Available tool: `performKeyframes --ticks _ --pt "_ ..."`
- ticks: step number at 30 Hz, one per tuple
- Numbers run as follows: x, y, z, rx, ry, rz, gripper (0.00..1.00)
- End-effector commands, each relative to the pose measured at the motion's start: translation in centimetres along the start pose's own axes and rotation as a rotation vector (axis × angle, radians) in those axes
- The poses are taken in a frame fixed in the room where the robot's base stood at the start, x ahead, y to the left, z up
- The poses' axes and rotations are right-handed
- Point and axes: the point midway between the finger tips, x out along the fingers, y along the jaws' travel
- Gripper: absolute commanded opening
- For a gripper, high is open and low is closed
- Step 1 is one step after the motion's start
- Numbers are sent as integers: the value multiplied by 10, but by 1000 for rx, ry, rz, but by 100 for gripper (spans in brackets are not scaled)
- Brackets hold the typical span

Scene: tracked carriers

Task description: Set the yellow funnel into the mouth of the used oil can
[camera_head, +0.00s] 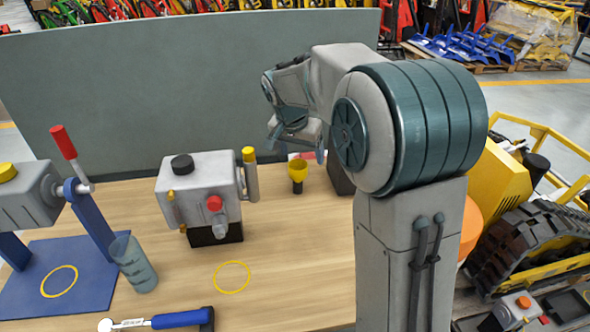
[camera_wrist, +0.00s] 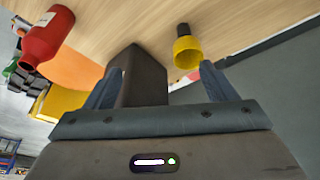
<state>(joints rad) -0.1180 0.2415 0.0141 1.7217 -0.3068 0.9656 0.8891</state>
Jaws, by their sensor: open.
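In the wrist view the funnel (camera_wrist: 187,52) lies beyond my fingertips, nearer the right finger. My gripper (camera_wrist: 160,70) is open and empty; in the head view it hangs above and beside the funnel, partly hidden by my arm. A red can with a pale label (camera_wrist: 48,35) shows at the wrist view's upper left.
A dark block (camera_head: 341,172) stands right of the funnel; it also shows in the wrist view (camera_wrist: 143,82). A grey machine (camera_head: 198,185) stands left of the funnel. A translucent cup (camera_head: 134,265) and a blue-handled tool (camera_head: 178,319) are further left. A grey panel (camera_head: 190,85) borders the back.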

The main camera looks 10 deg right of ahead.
Motion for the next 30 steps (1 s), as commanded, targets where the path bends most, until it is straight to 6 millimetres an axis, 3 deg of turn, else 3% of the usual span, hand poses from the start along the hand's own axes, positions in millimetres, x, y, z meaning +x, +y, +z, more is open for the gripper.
performKeyframes --ticks 3,9,14,24,30 --pt "26 -26 -18 74 21 19 78" --pt "46 -48 -34 151 46 33 78" --pt "58 -52 -38 171 51 36 78" --pt "120 -50 -40 171 49 37 78" --pt "136 -50 -41 171 51 35 78"
